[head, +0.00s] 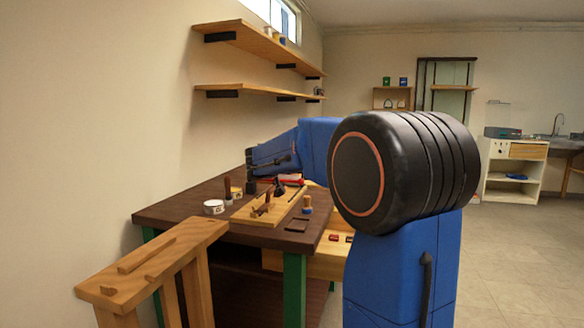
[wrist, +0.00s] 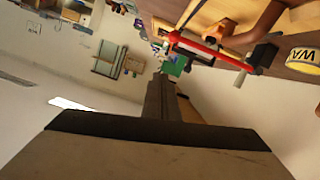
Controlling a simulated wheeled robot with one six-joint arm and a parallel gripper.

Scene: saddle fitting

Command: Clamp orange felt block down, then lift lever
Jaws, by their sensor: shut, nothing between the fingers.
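My gripper (wrist: 160,85) is shut and empty; its dark fingers point up the middle of the wrist view, which looks upside down. In the head view my gripper (head: 251,184) is small and dark above the workbench. A red lever (wrist: 196,46), apparently of a toggle clamp, lies right of and beyond the fingertips, apart from them. An orange block (wrist: 217,32), possibly the felt block, shows beside the lever; whether it is clamped I cannot tell. In the head view the red part (head: 294,181) shows behind the wooden board (head: 285,210).
The brown workbench (head: 175,209) carries a white tin (head: 213,207) and a wooden-handled tool (head: 307,204). A yellow-labelled roll or tin (wrist: 303,56) is at the wrist view's right. A wooden trestle (head: 150,262) stands in front. Wall shelves (head: 262,90) hang above. Floor at right is open.

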